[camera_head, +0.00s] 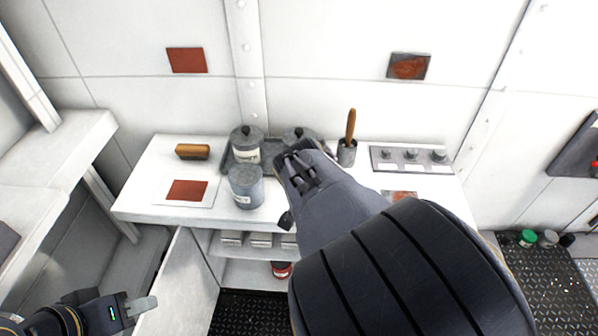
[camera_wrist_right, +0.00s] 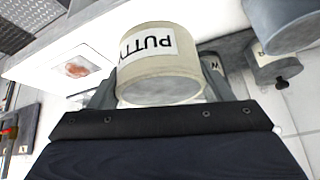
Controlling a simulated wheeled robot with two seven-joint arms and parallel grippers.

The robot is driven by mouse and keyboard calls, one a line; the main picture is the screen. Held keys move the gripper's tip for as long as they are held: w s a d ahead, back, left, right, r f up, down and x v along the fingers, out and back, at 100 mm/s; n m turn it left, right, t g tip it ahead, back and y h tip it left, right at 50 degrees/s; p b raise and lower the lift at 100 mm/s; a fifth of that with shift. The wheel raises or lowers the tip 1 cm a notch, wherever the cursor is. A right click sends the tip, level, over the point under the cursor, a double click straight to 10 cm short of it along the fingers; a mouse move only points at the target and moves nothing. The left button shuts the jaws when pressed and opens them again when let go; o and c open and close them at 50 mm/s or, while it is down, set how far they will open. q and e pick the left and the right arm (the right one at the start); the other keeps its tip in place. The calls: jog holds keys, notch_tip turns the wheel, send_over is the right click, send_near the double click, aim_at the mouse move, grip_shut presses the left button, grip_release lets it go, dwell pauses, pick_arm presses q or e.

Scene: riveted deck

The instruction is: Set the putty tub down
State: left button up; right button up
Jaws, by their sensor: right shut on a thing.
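The putty tub (camera_wrist_right: 160,72) is cream coloured with a white PUTTY label, which reads upside down in the right wrist view. My right gripper (camera_wrist_right: 160,95) is shut on it, one finger on each side. In the head view my right gripper (camera_head: 300,170) is over the middle of the white worktop (camera_head: 155,190), and the tub is hidden behind my arm there. I cannot tell whether the tub touches the worktop. My left gripper (camera_head: 140,306) is low at the left, away from the worktop and empty; its finger gap is not clear.
A grey tray (camera_head: 228,162) holds lidded canisters (camera_head: 245,143). A blue-grey can (camera_head: 246,188) stands in front. A cup with a wooden handle (camera_head: 347,153) and a knob panel (camera_head: 408,160) are right. A brush (camera_head: 192,152) and swatch card (camera_head: 187,191) lie left.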

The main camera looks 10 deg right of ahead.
jog(key=w+f, duration=0.4)
jog(key=w+d+f, duration=0.1)
jog(key=w+f, duration=0.1)
jog(key=shift+w+f, duration=0.2)
jog(key=shift+w, duration=0.15)
jog(key=shift+w+f+p, duration=0.2)
jog(key=shift+f+p, duration=0.1)
jog(key=shift+f, duration=1.5)
jog(key=shift+f, duration=0.15)
jog(key=o, duration=1.5)
